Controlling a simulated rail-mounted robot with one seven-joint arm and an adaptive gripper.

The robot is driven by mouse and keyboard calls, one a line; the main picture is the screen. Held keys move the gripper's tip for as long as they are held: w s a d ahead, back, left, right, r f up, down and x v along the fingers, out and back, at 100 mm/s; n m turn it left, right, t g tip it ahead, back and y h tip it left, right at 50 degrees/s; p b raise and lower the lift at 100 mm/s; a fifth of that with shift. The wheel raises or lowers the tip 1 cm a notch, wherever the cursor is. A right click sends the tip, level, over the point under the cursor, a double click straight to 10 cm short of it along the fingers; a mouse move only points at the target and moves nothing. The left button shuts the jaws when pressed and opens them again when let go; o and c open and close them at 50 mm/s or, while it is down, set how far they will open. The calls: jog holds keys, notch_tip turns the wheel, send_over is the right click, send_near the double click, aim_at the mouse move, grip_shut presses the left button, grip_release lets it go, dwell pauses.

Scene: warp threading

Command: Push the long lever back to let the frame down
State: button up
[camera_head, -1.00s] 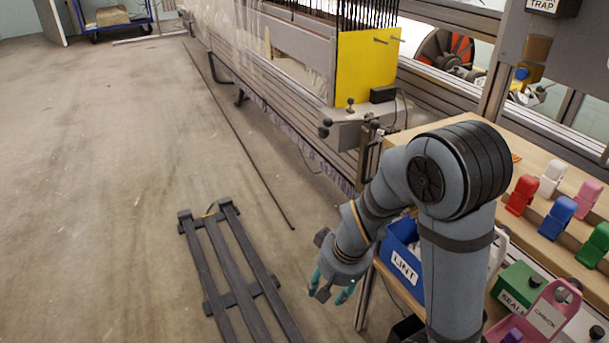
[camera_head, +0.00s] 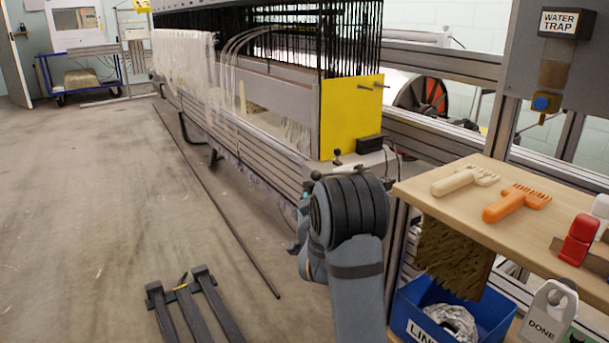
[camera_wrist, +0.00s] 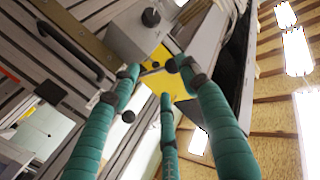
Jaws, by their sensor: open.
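The weaving machine's frame, with a yellow end plate (camera_head: 345,120) and dark hanging wires (camera_head: 348,40), stands at centre in the head view. A black ball knob (camera_head: 337,157) rises from the grey bracket at its end; I cannot tell for sure which knob is the long lever's. In the wrist view the yellow plate (camera_wrist: 160,85) lies beyond my gripper (camera_wrist: 155,78). Its teal fingers are spread, with nothing seen between them. A black knob (camera_wrist: 150,17) shows on a grey block beyond them. In the head view my arm hides most of the hand, close to the bracket.
A wooden shelf (camera_head: 430,197) with a cream comb (camera_head: 465,180) and an orange comb (camera_head: 515,203) is at right. Below it is a blue lint bin (camera_head: 403,312). A dark slatted rack (camera_head: 190,310) lies on the floor at lower left. Open floor is at left.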

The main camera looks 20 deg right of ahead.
aim_at(316, 175)
jog(key=shift+t, duration=0.4)
jog(key=x, duration=0.3)
jog(key=r+x, duration=0.1)
jog(key=x, duration=0.3)
jog(key=r+x, duration=0.1)
jog(key=x, duration=0.2)
jog(key=shift+w+a, duration=0.2)
jog(key=shift+w, duration=0.1)
jog(key=shift+c, duration=1.3)
grip_shut()
